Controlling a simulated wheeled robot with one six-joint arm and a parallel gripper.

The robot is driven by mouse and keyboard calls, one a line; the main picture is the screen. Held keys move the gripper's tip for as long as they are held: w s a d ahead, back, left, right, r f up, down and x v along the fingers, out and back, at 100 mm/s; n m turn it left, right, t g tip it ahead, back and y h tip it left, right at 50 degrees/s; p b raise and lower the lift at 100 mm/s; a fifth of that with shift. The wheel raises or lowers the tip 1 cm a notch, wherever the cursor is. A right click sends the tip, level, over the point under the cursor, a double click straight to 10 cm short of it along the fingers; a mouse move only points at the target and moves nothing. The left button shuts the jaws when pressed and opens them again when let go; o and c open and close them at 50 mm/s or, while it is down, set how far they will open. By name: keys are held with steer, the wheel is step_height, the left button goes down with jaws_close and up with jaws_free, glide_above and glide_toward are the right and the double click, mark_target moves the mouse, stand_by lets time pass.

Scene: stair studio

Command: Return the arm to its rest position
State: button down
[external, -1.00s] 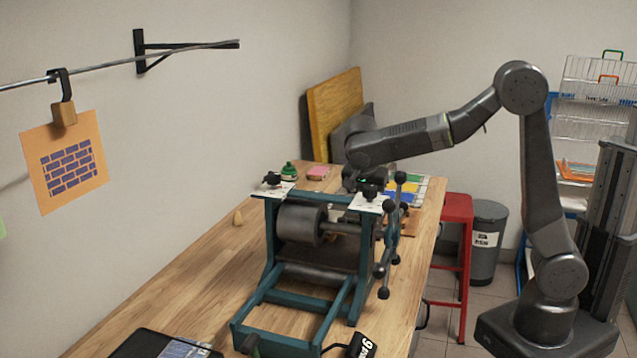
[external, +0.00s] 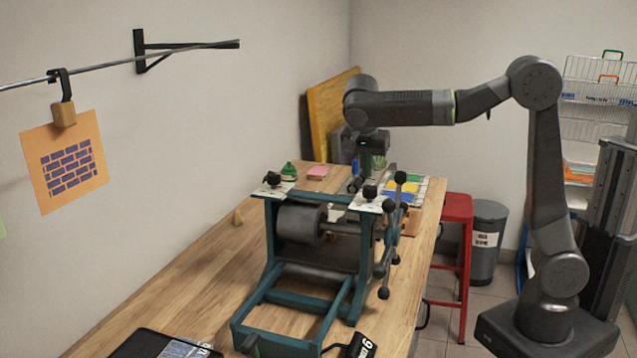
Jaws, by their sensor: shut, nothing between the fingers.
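My gripper (external: 367,183) hangs from my raised arm and points down, above the far part of the wooden table, just behind the teal press (external: 357,250). Its fingers are small in this view and partly overlap the press's top, but they look shut with nothing held. My arm reaches from its base at the right, up and over to the left.
A red stool (external: 457,208) and a grey bin (external: 487,240) stand right of the table (external: 190,290). A yellow board (external: 322,105) leans behind. Air above the table is free.

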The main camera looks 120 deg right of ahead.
stand_by(0.3)
steer(key=x, duration=0.9)
steer(key=shift+a+f, duration=0.15)
steer(key=shift+a, duration=0.05)
steer(key=shift+d+f, duration=0.1)
steer(key=shift+f, duration=0.25)
steer(key=d+n, duration=0.1)
steer(key=d+n+t+p, duration=0.1)
steer(key=n, duration=0.1)
steer(key=n+p, duration=0.1)
steer(key=n, duration=0.1)
steer(key=shift+w+d+h, duration=0.4)
steer(key=shift+w+d+n+t+p, duration=0.15)
steer(key=shift+d+n+t+p, duration=0.5)
steer(key=shift+n, duration=0.45)
steer(key=shift+w+d+f+n+h+p, duration=0.1)
steer(key=shift+d+n+h+p, duration=0.3)
steer(key=shift+d+n, duration=0.35)
steer(key=shift+a, duration=0.1)
steer(key=shift+a, duration=0.1)
